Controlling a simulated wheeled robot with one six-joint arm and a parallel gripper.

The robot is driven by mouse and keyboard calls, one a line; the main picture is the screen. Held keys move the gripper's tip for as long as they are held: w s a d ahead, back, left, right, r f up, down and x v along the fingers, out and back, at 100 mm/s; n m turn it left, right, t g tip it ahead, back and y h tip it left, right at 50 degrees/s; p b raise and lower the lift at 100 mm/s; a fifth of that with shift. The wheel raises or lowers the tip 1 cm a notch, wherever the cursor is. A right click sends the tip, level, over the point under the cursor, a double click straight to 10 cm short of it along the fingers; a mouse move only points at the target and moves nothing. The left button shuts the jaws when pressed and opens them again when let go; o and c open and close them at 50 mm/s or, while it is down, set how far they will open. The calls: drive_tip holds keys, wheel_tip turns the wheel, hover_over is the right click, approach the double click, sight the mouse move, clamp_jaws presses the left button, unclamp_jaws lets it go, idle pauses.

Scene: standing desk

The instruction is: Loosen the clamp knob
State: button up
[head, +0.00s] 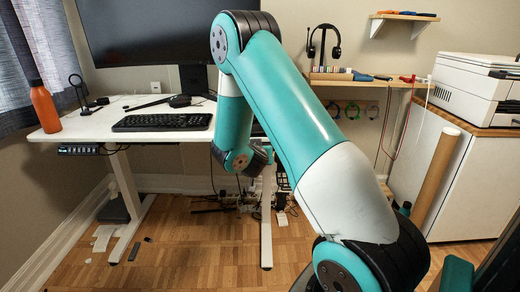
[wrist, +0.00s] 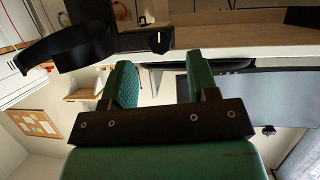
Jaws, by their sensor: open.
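My gripper (wrist: 158,65) shows in the wrist view with its two teal fingers apart and nothing held between them. In the head view my own arm covers the gripper, by the right part of the white desk (head: 85,125). In the wrist view a black bracket-like part (wrist: 95,45) with a curved arm lies beyond the fingertips at upper left, close to a desk or bench edge. I cannot tell whether it belongs to the clamp. No clamp knob can be made out clearly in either view.
A monitor (head: 130,30), a keyboard (head: 162,122) and an orange bottle (head: 44,106) are on the desk. A headset (head: 323,42) hangs above the side bench. A printer (head: 475,85) and a cardboard tube (head: 437,175) stand at right. Cables lie under the desk.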

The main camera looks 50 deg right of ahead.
drive_tip(key=shift+x, duration=2.1)
drive_tip(key=c, duration=0.9)
drive_tip(key=shift+d, duration=0.1)
